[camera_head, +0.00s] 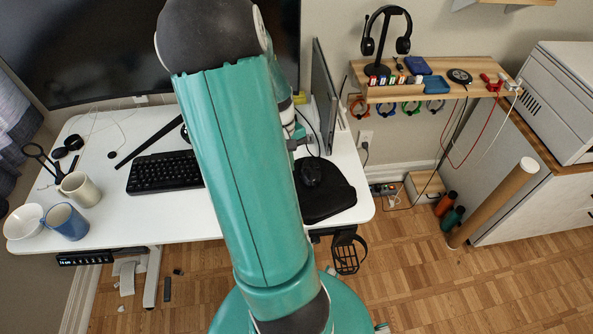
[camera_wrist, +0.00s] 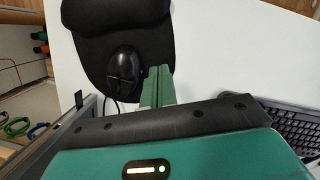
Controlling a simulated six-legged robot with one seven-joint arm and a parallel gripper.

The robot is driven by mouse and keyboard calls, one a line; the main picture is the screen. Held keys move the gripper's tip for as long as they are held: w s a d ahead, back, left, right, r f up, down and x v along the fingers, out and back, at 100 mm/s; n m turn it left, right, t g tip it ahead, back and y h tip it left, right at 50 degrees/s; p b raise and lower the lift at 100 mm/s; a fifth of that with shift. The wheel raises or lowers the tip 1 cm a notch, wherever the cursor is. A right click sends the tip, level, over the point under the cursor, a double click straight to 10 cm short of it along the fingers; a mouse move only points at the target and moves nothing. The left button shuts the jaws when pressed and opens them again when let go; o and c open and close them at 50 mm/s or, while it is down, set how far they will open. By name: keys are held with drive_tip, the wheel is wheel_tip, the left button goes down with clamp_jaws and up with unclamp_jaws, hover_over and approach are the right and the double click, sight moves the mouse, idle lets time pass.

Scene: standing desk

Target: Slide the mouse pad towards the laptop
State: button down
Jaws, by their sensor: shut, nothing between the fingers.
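The black mouse pad (camera_head: 328,205) lies at the right end of the white desk, with a black mouse (camera_head: 311,172) on it. The pad (camera_wrist: 98,18) and mouse (camera_wrist: 124,70) also show in the wrist view. What looks like the laptop, a thin grey panel (camera_head: 325,90), stands upright behind the pad. A dark-edged panel at the left of the wrist view (camera_wrist: 75,125) seems to be the same. My gripper (camera_wrist: 158,72) is shut and empty, its tips beside the mouse at the pad's edge. Contact with the pad cannot be told. My arm hides much of the gripper in the head view.
A black keyboard (camera_head: 165,172) lies left of my arm. Two mugs (camera_head: 80,188) and a white bowl (camera_head: 23,221) stand at the desk's left end. A large monitor (camera_head: 100,45) is at the back. A wooden shelf (camera_head: 430,90) hangs at the right.

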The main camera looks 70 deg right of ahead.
sight(305, 206)
drive_tip(key=x, duration=0.8)
drive_tip(key=shift+f, duration=0.25)
drive_tip(key=s+a, duration=0.2)
drive_tip(key=shift+s, duration=0.35)
drive_tip(key=shift+s+a, duration=0.15)
drive_tip(key=shift+s, duration=0.15)
drive_tip(key=shift+s+a, duration=0.85)
drive_tip(key=shift+s, duration=0.35)
